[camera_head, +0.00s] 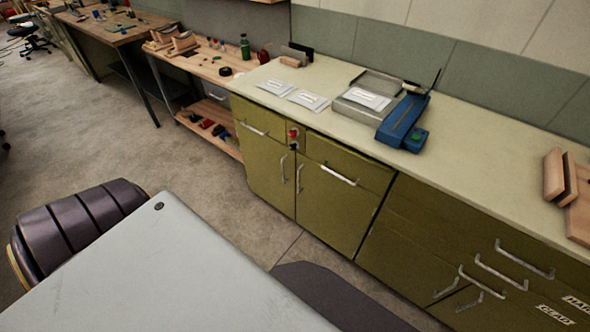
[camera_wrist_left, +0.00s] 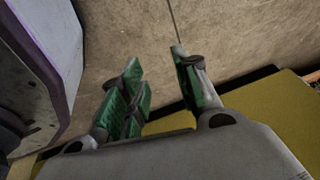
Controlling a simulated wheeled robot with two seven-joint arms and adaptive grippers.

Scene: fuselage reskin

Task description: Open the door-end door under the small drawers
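An olive cabinet stands along the wall in the head view. Two small drawers, a left one (camera_head: 240,109) and a right one (camera_head: 368,172), sit under its worktop, each with a metal bar handle. Below them are a left door (camera_head: 262,168) and a right door (camera_head: 335,212). Both look closed, with upright handles (camera_head: 283,170) (camera_head: 300,178) near their shared edge. I cannot tell which is the door-end one. My left gripper (camera_wrist_left: 157,78), with green finger pads, is open and empty in the left wrist view, above the floor. My right gripper is not in view.
A red-and-white item (camera_head: 293,136) is between the drawers. The worktop (camera_head: 468,132) holds packets and a blue device (camera_head: 404,121). More drawers with handles (camera_head: 525,259) are at right. A wooden bench (camera_head: 200,66) stands beyond. Concrete floor (camera_head: 130,150) is clear at left.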

